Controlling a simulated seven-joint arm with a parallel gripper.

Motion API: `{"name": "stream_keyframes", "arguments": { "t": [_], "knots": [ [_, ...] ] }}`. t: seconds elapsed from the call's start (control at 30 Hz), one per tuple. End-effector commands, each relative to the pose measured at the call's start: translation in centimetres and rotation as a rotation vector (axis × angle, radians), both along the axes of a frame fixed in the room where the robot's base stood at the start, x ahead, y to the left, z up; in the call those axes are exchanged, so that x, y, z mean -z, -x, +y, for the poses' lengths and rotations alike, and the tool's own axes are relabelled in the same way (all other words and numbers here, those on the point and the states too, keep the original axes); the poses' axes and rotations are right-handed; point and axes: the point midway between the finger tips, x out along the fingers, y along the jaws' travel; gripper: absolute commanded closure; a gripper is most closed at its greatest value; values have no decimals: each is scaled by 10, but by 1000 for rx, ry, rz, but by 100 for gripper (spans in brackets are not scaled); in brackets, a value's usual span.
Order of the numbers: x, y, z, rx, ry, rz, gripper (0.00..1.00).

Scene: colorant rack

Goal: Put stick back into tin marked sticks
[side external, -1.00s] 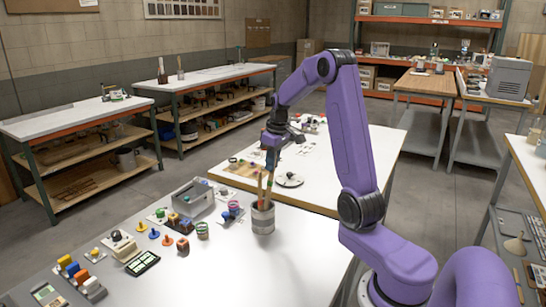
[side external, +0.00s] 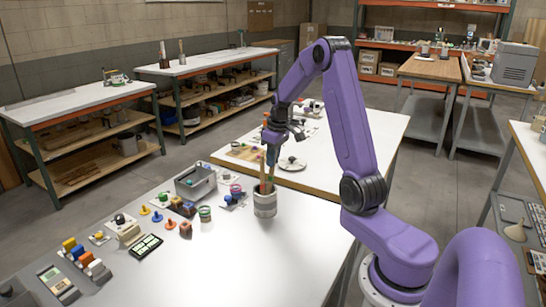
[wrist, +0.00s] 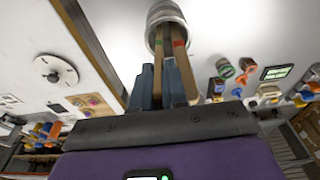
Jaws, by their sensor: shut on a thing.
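The tin (side external: 265,208) is a grey cylinder standing near the right edge of the front table. Thin wooden sticks (side external: 262,179) stand up out of it. My gripper (side external: 271,162) is directly above the tin, pointing down. In the wrist view the tin (wrist: 166,13) is at the top. Its rim is around the ends of two sticks, one with a green mark and one with a red mark (wrist: 184,68). The blue fingers (wrist: 157,85) are shut on the green-marked stick (wrist: 159,62). How deep that stick sits is hidden, and I cannot read any label on the tin.
A grey open box (side external: 196,186) stands left of the tin, with small colored pieces around it. A black-framed panel (side external: 146,246) lies farther left. A white disc (side external: 292,164) lies on the table behind. The front table right of the tin is clear.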

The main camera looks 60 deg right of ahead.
Motion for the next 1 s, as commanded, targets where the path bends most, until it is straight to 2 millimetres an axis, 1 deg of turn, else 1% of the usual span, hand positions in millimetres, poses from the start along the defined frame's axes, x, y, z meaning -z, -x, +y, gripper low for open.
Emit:
{"name": "stream_keyframes", "arguments": {
  "t": [0.1,0.13,0.17,0.2,0.23,0.53,0.67,0.77,1.0],
  "knots": [
    [0,0,0,0,0,0,100],
    [0,0,0,0,0,0,84],
    [0,0,0,0,0,0,74],
    [0,0,0,0,0,0,61],
    [0,0,0,0,0,0,58],
    [-1,0,0,0,0,0,58],
    [-11,1,-1,1,2,-3,58],
    [-26,3,-1,1,3,-5,58],
    [-76,10,-1,2,4,-6,58]
  ]
}}
